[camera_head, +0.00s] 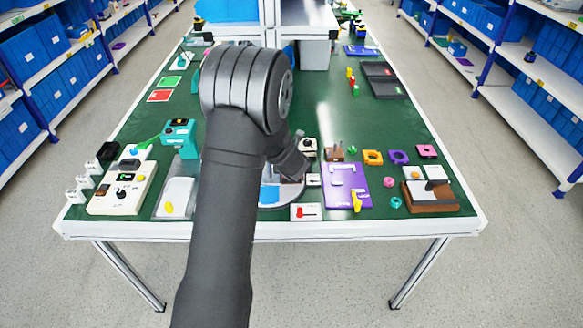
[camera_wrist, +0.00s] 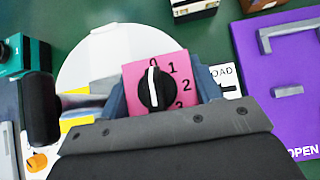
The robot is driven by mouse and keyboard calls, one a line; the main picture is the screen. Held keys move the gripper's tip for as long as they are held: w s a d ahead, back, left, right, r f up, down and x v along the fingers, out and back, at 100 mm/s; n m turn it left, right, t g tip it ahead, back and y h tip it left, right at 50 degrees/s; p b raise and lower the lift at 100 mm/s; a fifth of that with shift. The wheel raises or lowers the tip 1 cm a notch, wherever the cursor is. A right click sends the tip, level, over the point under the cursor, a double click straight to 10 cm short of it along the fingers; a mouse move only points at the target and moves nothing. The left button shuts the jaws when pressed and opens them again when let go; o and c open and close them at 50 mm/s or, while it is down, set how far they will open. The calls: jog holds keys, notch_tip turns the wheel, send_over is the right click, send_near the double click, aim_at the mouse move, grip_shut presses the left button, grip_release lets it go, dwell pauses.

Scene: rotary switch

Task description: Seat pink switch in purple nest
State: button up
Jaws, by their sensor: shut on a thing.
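The pink switch (camera_wrist: 182,69), a pink plate with a round black dial, white pointer and numbers, is between the jaws of my gripper (camera_wrist: 160,92) in the wrist view. The fingers are shut on its left and right sides; the wrist housing hides its lower edge. In the head view my arm covers the gripper and the switch. Two purple things lie to the right there: a small ring-like piece (camera_head: 398,157) with an opening, and a large flat board (camera_head: 341,196) with grey brackets. I cannot tell for certain which is the nest.
A round white plate (camera_wrist: 88,59) lies below the gripper. A brown-and-white box (camera_head: 431,203) stands at right front, a teal device (camera_head: 178,133) at left.

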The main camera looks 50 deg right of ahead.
jog(key=shift+r, duration=1.3)
jog(key=s+r, duration=0.8)
jog(key=s, duration=0.3)
jog(key=s+d+f, duration=0.1)
jog(key=s+d, duration=1)
jog(key=s, duration=0.1)
jog(key=w+d+f, duration=0.1)
jog(key=w+f, duration=0.1)
jog(key=w, duration=0.1)
jog(key=w+f, duration=0.2)
jog(key=w, duration=0.2)
jog(key=w+d+f, duration=0.1)
jog(key=w+f, duration=0.1)
jog(key=w, duration=0.1)
jog(key=shift+w+d+f, duration=0.3)
jog(key=shift+w+f, duration=0.35)
jog(key=shift+f, duration=0.05)
jog(key=shift+d+f, duration=0.1)
jog(key=shift+f, duration=1.7)
jog(key=shift+f, duration=0.15)
jog(key=o, duration=1.1)
